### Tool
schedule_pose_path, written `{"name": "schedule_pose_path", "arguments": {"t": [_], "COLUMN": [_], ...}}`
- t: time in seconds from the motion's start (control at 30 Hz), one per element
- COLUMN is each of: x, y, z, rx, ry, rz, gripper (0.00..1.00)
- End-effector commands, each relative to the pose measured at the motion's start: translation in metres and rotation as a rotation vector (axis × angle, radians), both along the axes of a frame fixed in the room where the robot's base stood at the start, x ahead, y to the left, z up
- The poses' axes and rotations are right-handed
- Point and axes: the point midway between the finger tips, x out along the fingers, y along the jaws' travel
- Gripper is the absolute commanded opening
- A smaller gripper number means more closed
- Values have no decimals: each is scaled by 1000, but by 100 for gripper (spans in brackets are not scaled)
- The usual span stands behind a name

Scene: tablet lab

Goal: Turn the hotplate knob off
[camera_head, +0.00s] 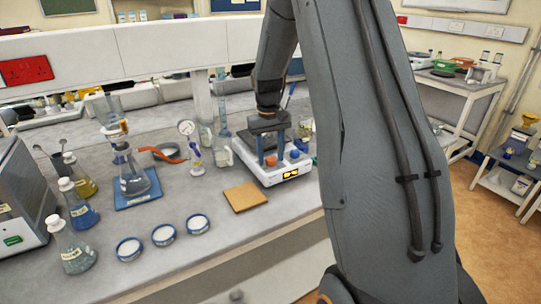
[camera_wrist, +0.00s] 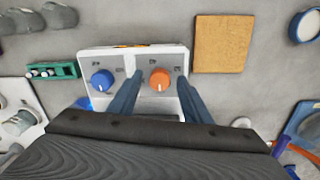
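The hotplate (camera_head: 273,178) is a white unit with a lit yellow display on its front, standing on the grey bench; in the wrist view (camera_wrist: 90,60) it lies below the gripper. It has an orange knob (camera_wrist: 160,79) and a blue knob (camera_wrist: 102,82), also seen in the head view as orange (camera_head: 270,160) and blue (camera_head: 295,154). A pale mark shows on the orange knob. My gripper (camera_wrist: 160,74) is open, with one finger on each side of the orange knob; I cannot tell whether they touch it. The blue knob is outside the fingers.
A tan square pad (camera_head: 245,197) lies in front of the hotplate. White round dishes (camera_head: 163,234) and flasks (camera_head: 83,212) stand to the left. A flask sits on a blue scale (camera_head: 138,200). Bare bench lies around the pad.

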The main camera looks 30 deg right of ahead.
Motion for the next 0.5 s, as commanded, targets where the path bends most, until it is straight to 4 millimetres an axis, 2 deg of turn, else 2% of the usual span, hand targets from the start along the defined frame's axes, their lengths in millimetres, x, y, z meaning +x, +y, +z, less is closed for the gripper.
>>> {"name": "schedule_pose_path", "arguments": {"t": [0.27,0.5], "x": [1,1], "y": [0,2], "z": [6,43], "rx": [0,0], "ry": [-1,-3], "rz": [-1,-1], "gripper": [44,44]}}
